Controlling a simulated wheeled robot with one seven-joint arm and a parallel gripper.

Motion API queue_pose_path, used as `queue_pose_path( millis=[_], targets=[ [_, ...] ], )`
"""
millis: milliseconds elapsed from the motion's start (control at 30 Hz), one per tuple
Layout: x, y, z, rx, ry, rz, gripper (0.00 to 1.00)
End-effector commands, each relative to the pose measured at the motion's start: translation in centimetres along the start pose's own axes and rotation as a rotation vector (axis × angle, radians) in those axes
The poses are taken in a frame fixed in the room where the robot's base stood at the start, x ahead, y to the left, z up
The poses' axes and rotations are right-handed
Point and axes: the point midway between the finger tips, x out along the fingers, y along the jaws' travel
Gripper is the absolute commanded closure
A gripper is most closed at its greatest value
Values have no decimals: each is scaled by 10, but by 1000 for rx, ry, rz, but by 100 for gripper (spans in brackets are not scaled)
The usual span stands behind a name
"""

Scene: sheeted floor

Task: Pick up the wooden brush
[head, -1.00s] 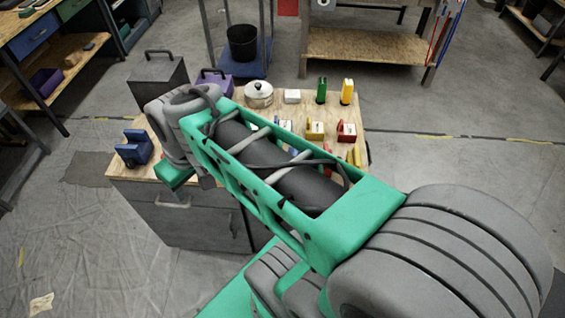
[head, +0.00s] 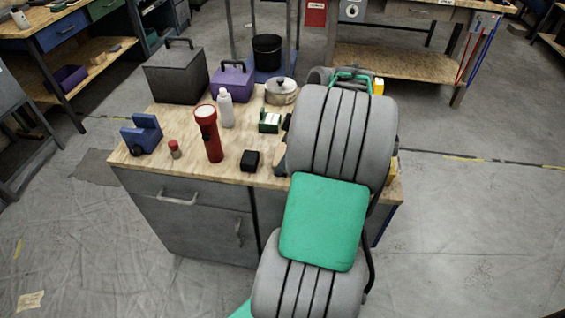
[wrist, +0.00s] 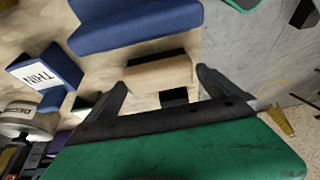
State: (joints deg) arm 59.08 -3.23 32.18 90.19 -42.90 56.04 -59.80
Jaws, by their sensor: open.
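In the wrist view, a tan wooden block with a dark side (wrist: 158,73), which looks like the wooden brush, lies on the table top. My gripper (wrist: 163,84) is open and empty, with its two black fingers spread on either side of the block's near edge. I cannot tell how far the fingertips are above the block. In the head view my arm hides the gripper. A small tan patch (head: 281,152) shows at the arm's left edge there; I cannot tell whether it is the brush.
In the wrist view, a large blue object (wrist: 135,25) lies just beyond the block and a labelled blue box (wrist: 45,75) stands left. On the table, a red flashlight (head: 209,135), white bottle (head: 226,110), black block (head: 250,160) and pot (head: 281,92) stand left of my arm.

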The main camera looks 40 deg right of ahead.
Motion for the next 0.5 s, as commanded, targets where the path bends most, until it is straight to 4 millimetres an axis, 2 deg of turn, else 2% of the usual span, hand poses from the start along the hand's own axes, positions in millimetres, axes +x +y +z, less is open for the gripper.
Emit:
queue_pose_path(
  millis=[33, 100, 300, 500],
  targets=[
    [9, 0, 0, 0, 0, 0, 0],
    [14, 0, 0, 1, -1, 1, 0],
    [14, 0, 0, 2, -1, 2, 0],
    [14, 0, 0, 2, -1, 2, 16]
  ],
)
